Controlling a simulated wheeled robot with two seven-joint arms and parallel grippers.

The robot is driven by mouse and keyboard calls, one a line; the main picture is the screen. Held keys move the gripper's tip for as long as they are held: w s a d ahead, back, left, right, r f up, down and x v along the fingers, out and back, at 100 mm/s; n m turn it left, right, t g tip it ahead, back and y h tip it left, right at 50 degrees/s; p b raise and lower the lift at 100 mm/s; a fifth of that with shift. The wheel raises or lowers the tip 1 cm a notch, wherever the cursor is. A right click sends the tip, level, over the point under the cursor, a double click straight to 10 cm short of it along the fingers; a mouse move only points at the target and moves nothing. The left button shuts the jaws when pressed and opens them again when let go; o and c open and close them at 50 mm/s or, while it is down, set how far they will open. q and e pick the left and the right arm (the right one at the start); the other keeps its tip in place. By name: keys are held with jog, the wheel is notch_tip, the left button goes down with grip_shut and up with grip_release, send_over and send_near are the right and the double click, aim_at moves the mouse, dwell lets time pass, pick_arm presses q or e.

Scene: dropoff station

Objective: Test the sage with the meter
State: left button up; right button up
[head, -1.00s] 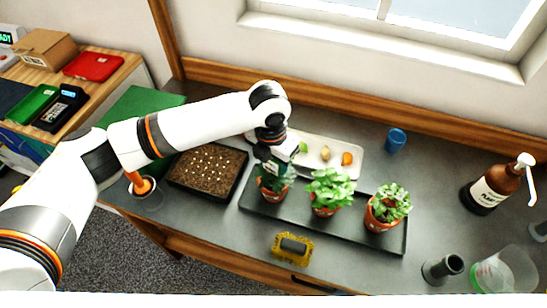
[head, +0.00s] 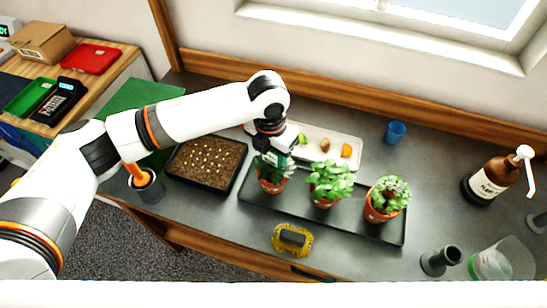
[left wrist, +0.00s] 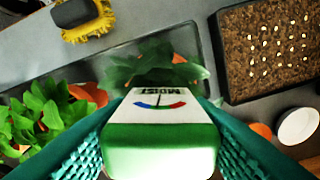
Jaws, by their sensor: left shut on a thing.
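My left gripper (head: 274,156) is over the leftmost potted plant (head: 272,184), whose leaves are dull green; its pot tag is not readable, so I cannot tell by label that it is the sage. The gripper is shut on the moisture meter (left wrist: 160,140), a green and white block between the teal finger pads in the left wrist view. Its dial shows a coloured arc with the needle near the middle. The meter's probe is hidden, so I cannot tell whether it is in the soil. My right gripper is not in view.
A black tray (head: 300,223) holds the leftmost plant, a middle plant (head: 328,180) and a right plant (head: 386,198). A seed tray (head: 207,165) stands left, a white dish (head: 318,135) behind, a yellow brush (head: 292,240) in front. A brown pump bottle (head: 492,178) is at right.

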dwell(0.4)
pick_arm(q)
jog(key=o, duration=1.2)
jog(key=shift+c, duration=0.2)
jog(key=r, duration=0.4)
jog(key=r+b, duration=0.1)
jog(key=r, duration=0.3)
jog(key=r+b, duration=0.1)
jog(key=r, duration=0.3)
jog(key=shift+s+a, duration=0.25)
jog(key=shift+s, duration=0.15)
jog(key=shift+s+f, duration=0.1)
